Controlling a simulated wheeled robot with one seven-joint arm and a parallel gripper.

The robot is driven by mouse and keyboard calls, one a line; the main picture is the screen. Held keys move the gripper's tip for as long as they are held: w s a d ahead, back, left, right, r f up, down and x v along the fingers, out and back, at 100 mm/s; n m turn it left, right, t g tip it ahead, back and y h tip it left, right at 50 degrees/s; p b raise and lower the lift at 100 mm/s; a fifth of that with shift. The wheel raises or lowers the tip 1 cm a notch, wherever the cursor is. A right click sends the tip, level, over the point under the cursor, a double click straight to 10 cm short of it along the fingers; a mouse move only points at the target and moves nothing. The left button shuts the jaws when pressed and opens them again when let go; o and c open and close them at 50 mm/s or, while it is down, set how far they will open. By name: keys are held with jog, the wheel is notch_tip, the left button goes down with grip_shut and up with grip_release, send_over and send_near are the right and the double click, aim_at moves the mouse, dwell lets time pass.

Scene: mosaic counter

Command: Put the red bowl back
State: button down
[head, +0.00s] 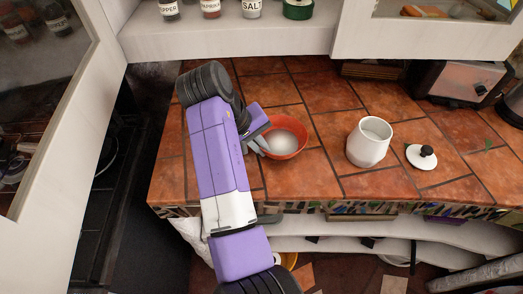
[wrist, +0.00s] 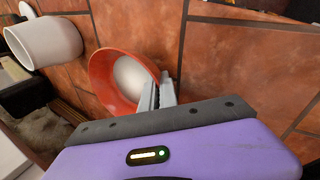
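The red bowl (head: 294,152) is on the tiled counter in the head view, with something white and smooth inside it. It also shows in the wrist view (wrist: 101,73). My gripper (head: 263,143) is at the bowl's left side in the head view. In the wrist view my gripper (wrist: 159,80) has its two grey fingers close together across the bowl's rim, one inside and one outside, and looks shut on it. The rim between the fingers is mostly hidden. I cannot tell whether the bowl is lifted off the tiles.
A white canister (head: 366,148) stands open right of the bowl, with its white lid (head: 416,163) on the counter beside it. A toaster (head: 447,80) is at the back right. A shelf above holds spice jars (head: 251,9). Tiles in front of the canister are clear.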

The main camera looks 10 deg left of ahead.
jog(key=shift+f, duration=1.1)
jog(key=shift+f, duration=0.15)
jog(key=c, duration=1.6)
grip_release()
jog(key=shift+c, duration=0.2)
jog(key=v, duration=1.2)
